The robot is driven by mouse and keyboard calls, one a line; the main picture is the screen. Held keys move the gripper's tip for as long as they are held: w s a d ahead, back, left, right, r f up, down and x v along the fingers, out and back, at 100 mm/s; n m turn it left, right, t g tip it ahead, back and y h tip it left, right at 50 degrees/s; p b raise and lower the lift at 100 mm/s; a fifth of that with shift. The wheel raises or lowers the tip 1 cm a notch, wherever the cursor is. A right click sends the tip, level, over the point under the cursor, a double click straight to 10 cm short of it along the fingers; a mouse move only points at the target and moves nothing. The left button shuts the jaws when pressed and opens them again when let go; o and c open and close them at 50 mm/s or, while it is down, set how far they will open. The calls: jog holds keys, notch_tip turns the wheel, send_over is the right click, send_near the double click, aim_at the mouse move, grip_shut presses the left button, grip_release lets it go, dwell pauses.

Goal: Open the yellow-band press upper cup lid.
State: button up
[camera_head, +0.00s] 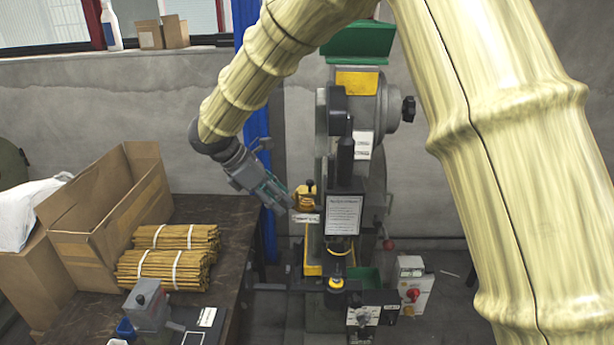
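The grey press (378,150) stands in the middle of the head view, with a yellow band (357,82) near its top and a green hopper (358,42) above that. A small amber cup-like part (304,200) with a dark knob on top sits on the left side of the press; it looks closed, and I cannot tell for certain that it is the upper cup. My gripper (283,200) reaches in from the left, pointing down and right. Its fingertips are right beside the amber part; contact and finger opening are too small to tell.
A dark table (238,232) at left bears an open cardboard box (95,205), bundles of brown sticks (165,268) and a small grey device (147,305). A blue post (258,120) stands behind my gripper. A printed sign (343,214) hangs on the press front.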

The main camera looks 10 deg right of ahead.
jog(key=h, duration=0.2)
send_near(310, 181)
jog(key=shift+t, duration=0.3)
jog(key=p+x, duration=0.5)
jog(key=x, duration=0.2)
jog(key=shift+s+d, duration=0.1)
jog(key=shift+s, duration=0.05)
jog(key=shift+x, duration=0.8)
grip_shut()
